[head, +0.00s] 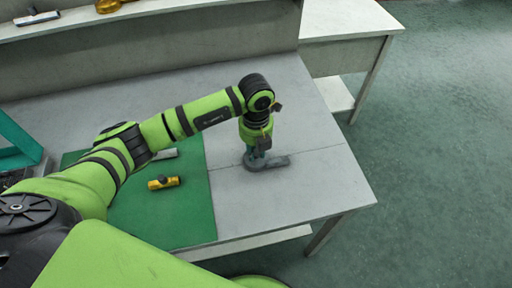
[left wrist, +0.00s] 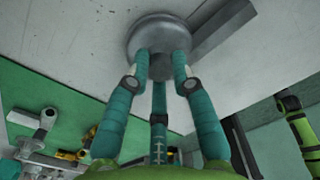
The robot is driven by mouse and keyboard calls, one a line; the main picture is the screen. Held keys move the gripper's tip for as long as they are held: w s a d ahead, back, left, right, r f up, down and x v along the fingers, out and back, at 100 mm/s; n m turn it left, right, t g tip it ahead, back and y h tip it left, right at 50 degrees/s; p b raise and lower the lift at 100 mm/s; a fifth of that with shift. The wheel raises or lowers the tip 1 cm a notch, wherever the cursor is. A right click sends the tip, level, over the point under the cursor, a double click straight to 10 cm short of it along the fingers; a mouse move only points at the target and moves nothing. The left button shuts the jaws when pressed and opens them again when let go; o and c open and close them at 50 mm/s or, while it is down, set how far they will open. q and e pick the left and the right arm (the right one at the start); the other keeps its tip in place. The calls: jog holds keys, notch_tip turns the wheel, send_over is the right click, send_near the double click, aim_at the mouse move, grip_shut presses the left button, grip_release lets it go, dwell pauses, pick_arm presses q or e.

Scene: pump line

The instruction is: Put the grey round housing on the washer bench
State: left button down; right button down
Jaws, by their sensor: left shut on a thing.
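The grey round housing (head: 250,163) is at the grey bench top (head: 300,200), right of the green mat. It also shows in the left wrist view (left wrist: 140,35) as a wide round disc with a narrower hub. My left gripper (head: 257,150) points down over it, and its teal fingers (left wrist: 160,68) are shut around the hub. The fingers and wrist hide part of the housing in the head view. I cannot tell whether it touches the bench top. Nothing marks which bench is the washer bench. My right gripper is in neither view.
A grey bar-like piece (head: 279,161) lies right beside the housing; whether they touch is unclear. A yellow cylindrical part (head: 163,182) lies on the green mat (head: 185,222). A raised shelf (head: 160,10) runs along the back. Another table (head: 345,18) stands at upper right. The front right bench top is clear.

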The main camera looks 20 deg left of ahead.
aim_at(256, 152)
pick_arm(q)
jog(key=c, duration=1.1)
grip_release()
jog(key=shift+f, duration=0.1)
jog(key=shift+o, duration=0.2)
notch_tip(256, 152, up, 12)
jog(key=b, duration=0.3)
jog(key=shift+r, duration=0.2)
